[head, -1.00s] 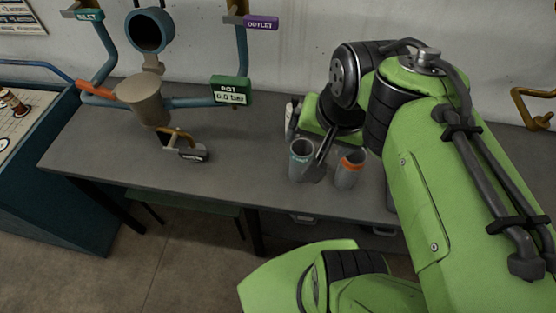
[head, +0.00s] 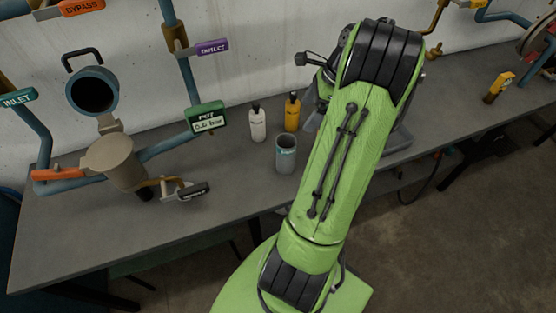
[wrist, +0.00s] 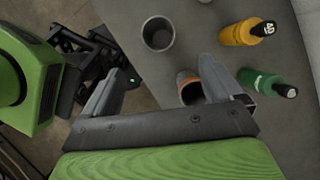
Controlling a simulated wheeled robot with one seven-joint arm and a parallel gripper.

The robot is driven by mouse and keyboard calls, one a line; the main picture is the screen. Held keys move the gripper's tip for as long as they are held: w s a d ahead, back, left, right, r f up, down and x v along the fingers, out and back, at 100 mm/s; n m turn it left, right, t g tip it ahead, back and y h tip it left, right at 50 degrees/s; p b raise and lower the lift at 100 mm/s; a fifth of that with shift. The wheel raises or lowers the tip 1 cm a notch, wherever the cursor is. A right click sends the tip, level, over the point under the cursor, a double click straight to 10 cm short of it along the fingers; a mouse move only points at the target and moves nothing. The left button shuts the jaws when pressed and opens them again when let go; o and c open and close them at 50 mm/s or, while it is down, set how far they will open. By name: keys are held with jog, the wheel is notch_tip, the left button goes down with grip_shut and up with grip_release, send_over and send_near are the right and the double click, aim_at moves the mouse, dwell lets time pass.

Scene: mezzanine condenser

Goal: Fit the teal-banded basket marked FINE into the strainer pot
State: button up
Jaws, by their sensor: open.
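The teal-banded basket (head: 286,158), a grey open-topped cup, stands upright on the bench just left of my arm; its lettering is too small to read. A grey cup in the wrist view (wrist: 158,34) appears to be the same basket, beyond my fingertips and untouched. An orange-banded basket (wrist: 188,80) shows partly behind the right finger. The strainer pot (head: 122,168) is a beige vessel at the bench's left, its blue-rimmed lid (head: 93,92) swung up.
A white bottle (head: 257,125) and a yellow bottle (head: 292,112) stand behind the basket. Pipes and a green pot gauge (head: 206,119) rise behind the pot.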

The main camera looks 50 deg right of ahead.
jog(key=b, duration=0.3)
send_near(288, 139)
jog(key=a+f, duration=0.2)
jog(key=a, duration=0.1)
jog(key=shift+f, duration=0.1)
jog(key=x, duration=0.2)
jog(key=b+x, duration=0.1)
jog(key=x, duration=0.1)
jog(key=shift+w+a+f, duration=0.1)
jog(key=shift+a+f, duration=0.2)
jog(key=shift+r, duration=0.2)
jog(key=c, duration=1.5)
